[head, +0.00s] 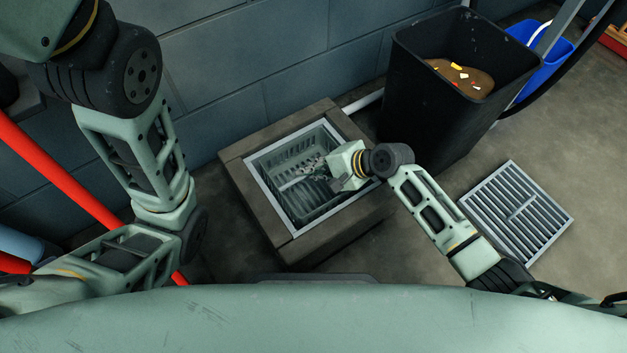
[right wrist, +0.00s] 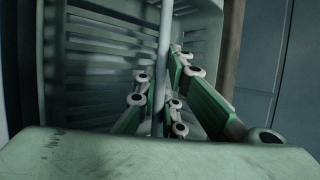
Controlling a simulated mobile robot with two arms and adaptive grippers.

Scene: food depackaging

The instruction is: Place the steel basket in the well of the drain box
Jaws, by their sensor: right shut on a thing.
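The drain box (head: 243,196) is a square brown-grey surround with a pale metal rim, set by the wall at the middle of the head view. The slotted steel basket (head: 293,157) is inside its opening; I cannot tell whether it rests on the bottom. My right gripper (head: 318,180) reaches into the opening from the right. In the right wrist view, its fingers (right wrist: 161,95) are shut on the basket's thin grey handle bar (right wrist: 165,40), with the basket's slotted wall (right wrist: 95,45) behind. The gripper hides part of the basket. My left gripper is out of view.
A metal grate (head: 516,212) lies on the floor at the right. A black bin (head: 430,115) with brown waste stands behind my right arm, and a blue bucket (head: 562,55) is beyond it. A red pole (head: 60,172) leans at the left.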

